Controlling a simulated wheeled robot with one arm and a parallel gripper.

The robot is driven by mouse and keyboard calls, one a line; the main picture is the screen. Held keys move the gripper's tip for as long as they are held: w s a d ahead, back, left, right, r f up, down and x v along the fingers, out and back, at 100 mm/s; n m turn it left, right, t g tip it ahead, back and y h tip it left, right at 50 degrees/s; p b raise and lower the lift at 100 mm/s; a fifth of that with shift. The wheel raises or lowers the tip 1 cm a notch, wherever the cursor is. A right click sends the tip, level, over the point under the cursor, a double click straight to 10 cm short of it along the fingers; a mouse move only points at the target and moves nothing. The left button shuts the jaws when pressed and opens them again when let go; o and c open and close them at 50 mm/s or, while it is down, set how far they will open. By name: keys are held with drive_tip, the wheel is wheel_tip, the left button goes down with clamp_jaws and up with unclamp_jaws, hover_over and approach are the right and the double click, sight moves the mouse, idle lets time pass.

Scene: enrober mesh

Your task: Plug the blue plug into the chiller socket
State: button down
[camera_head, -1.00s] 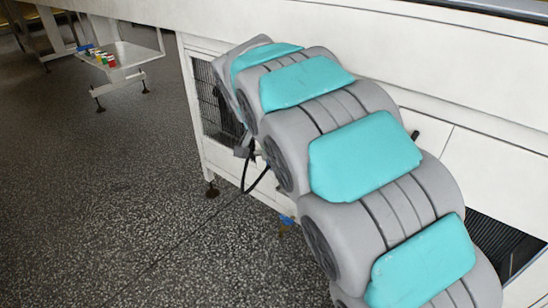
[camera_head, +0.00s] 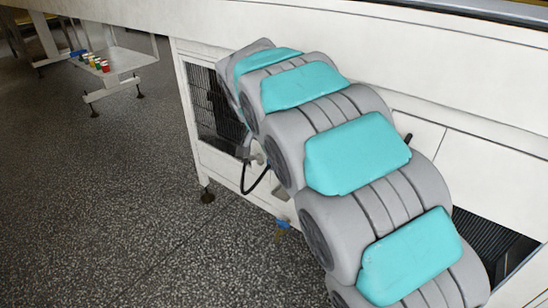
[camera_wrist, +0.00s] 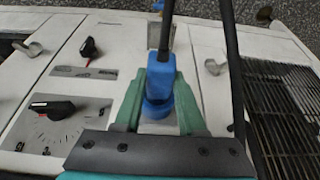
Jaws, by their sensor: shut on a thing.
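In the wrist view, my gripper (camera_wrist: 160,92) has its green fingers shut on the blue plug (camera_wrist: 158,76). A black cable (camera_wrist: 165,28) runs from the plug toward the top of the picture. The plug is over a pale cabinet panel; I cannot tell whether it touches anything there. I cannot make out the chiller socket for certain; the plug and fingers cover part of the panel. In the head view, my arm hides the gripper and plug, and a loop of black cable (camera_head: 246,186) hangs beside the cabinet.
The wrist view shows black knobs (camera_wrist: 89,48) on the left and a dark grille (camera_wrist: 285,110) on the right. In the head view, the white cabinet (camera_head: 187,120) stands on a foot above speckled floor. A low stand (camera_head: 125,62) with small coloured containers is at upper left.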

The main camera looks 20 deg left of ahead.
drive_tip(key=shift+w, duration=0.15)
drive_tip(key=shift+c, duration=2.1)
unclamp_jaws()
drive_tip(key=v, duration=0.7)
drive_tip(key=shift+r, duration=0.35)
